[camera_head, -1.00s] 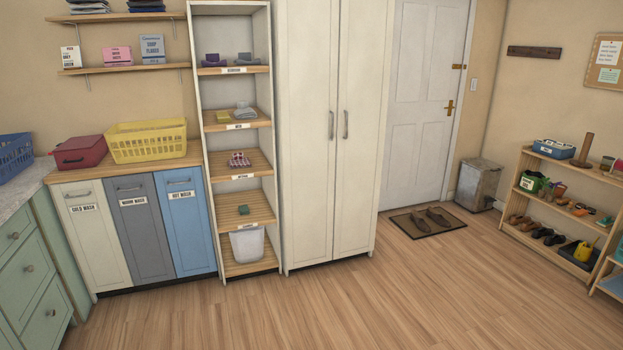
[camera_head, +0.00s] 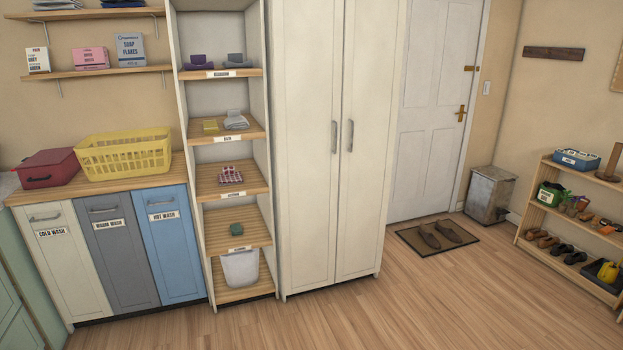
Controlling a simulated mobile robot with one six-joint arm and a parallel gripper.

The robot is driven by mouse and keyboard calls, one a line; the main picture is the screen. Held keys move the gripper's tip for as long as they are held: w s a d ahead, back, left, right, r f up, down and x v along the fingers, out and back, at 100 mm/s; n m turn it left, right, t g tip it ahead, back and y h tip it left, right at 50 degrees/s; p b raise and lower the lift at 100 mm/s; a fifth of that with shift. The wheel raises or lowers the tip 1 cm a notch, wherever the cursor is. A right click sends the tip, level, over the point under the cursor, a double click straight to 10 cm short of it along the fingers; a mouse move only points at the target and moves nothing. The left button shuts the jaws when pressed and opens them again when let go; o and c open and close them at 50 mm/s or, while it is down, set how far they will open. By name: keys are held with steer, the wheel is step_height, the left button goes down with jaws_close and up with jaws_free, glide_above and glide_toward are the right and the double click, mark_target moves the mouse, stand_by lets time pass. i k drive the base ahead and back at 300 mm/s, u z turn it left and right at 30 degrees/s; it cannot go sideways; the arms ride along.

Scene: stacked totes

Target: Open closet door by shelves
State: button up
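A tall white closet (camera_head: 309,180) with two doors stands just right of the open shelves (camera_head: 232,186). Its left door (camera_head: 305,120) is beside the shelves and has a vertical metal handle (camera_head: 334,137) near the middle seam. Its right door (camera_head: 372,120) has a matching handle (camera_head: 350,136). Both doors look shut. The shelves hold folded cloths, small items and a white bin at the bottom, with labels on the edges. My gripper is not in view.
Wood floor (camera_head: 400,300) in front of the closet is clear. Left are hampers (camera_head: 125,250) under a yellow basket (camera_head: 125,157) and red box (camera_head: 49,168). Right are a room door (camera_head: 435,110), a shoe mat (camera_head: 402,239), a metal bin (camera_head: 489,195) and a shoe rack (camera_head: 537,215).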

mark_target(306, 35)
steer(key=i, duration=1.75)
steer(key=u, duration=3.5)
steer(key=i, duration=0.1)
steer(key=z, duration=1.75)
steer(key=k, duration=0.6)
steer(key=u, duration=0.15)
